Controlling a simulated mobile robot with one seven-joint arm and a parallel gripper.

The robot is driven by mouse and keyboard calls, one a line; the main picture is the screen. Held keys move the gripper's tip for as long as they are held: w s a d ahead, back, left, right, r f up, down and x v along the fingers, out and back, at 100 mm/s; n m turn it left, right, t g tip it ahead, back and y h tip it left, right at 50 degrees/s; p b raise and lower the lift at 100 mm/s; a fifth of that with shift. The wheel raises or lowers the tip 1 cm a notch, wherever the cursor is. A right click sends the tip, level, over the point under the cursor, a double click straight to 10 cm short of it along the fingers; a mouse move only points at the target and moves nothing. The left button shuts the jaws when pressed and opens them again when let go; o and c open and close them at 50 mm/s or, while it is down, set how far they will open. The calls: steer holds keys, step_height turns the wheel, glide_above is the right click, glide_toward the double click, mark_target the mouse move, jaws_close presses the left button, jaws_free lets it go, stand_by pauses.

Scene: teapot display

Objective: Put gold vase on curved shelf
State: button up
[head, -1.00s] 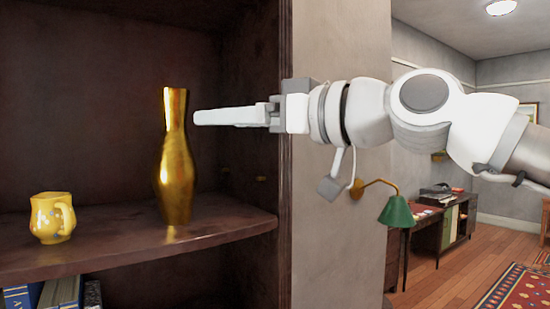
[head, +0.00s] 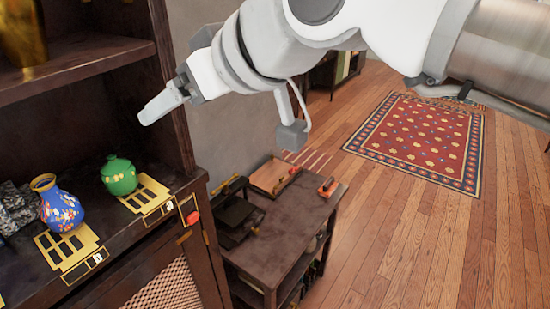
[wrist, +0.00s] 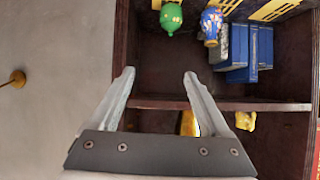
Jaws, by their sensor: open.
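The gold vase (head: 22,35) stands upright on a dark brown shelf (head: 95,62) at the top left of the head view. Its upper part is cut off by the frame edge. The shelf's front edge looks slightly curved. In the wrist view, a small part of the gold vase (wrist: 188,123) shows beside the right finger; the rest is hidden by the finger and the gripper body. My gripper (head: 148,117) is open and empty, to the right of the vase and lower, in front of the cabinet. It also shows in the wrist view (wrist: 158,75), fingers spread.
A green pot (head: 119,176) and a blue flowered vase (head: 60,207) stand on the lower ledge. Blue books (wrist: 240,50) and a yellow cup (wrist: 245,121) show in the wrist view. A low table (head: 285,228) stands right of the cabinet. A patterned rug (head: 425,140) lies beyond.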

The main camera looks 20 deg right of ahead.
steer(key=s+d+f+m+g+h, duration=0.2)
steer(key=s+d+f+m+h, duration=0.1)
steer(key=f, duration=0.6)
steer(key=s+d+f+m+g+h, duration=0.2)
steer(key=d+f, duration=0.4)
steer(key=f, duration=0.3)
steer(key=shift+s+d+f+m+h, duration=0.15)
steer(key=shift+s+m+h, duration=0.45)
steer(key=shift+s, duration=0.65)
